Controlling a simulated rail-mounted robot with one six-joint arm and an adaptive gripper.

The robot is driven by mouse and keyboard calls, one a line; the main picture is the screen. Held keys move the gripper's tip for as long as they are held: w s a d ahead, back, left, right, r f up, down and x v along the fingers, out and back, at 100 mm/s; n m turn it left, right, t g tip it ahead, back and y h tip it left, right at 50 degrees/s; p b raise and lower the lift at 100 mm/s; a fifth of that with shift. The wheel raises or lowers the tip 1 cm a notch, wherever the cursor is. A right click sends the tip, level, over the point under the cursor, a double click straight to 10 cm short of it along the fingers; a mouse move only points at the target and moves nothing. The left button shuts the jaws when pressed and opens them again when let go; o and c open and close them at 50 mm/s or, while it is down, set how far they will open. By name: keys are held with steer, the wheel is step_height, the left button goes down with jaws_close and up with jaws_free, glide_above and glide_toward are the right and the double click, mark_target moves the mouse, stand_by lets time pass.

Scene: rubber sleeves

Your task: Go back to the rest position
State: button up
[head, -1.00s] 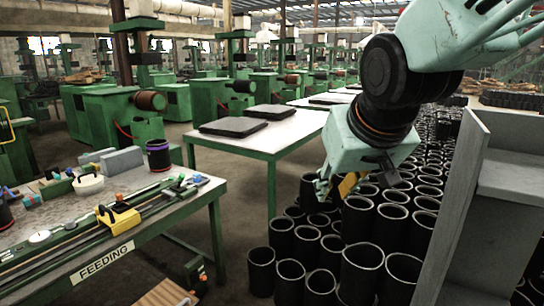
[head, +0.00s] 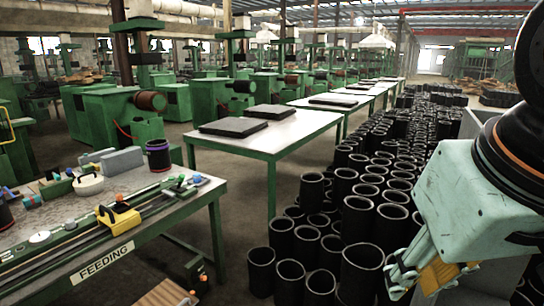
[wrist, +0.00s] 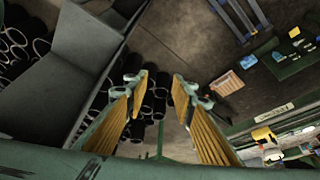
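My gripper (head: 420,278) is at the lower right of the head view, in front of the black sleeves and beside the grey panel. In the wrist view my gripper (wrist: 159,84) shows its two yellow-padded fingers spread apart with nothing between them. Many black rubber sleeves (head: 361,268) stand upright on the floor, in rows that run back behind my gripper. Sleeves also show beyond the fingers in the wrist view (wrist: 133,128).
A green-framed feeding table (head: 190,205) with tools and a yellow clamp (head: 118,218) stands at the left. A white-topped table (head: 290,128) holds flat black slabs. A grey panel structure (wrist: 75,55) is close to my gripper in the wrist view.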

steer(key=s+f, duration=0.1)
steer(key=s, duration=0.5)
steer(key=shift+s+d+g, duration=0.2)
steer(key=shift+s+g, duration=0.05)
steer(key=shift+g, duration=0.15)
steer(key=shift+f, duration=0.1)
stand_by(1.8)
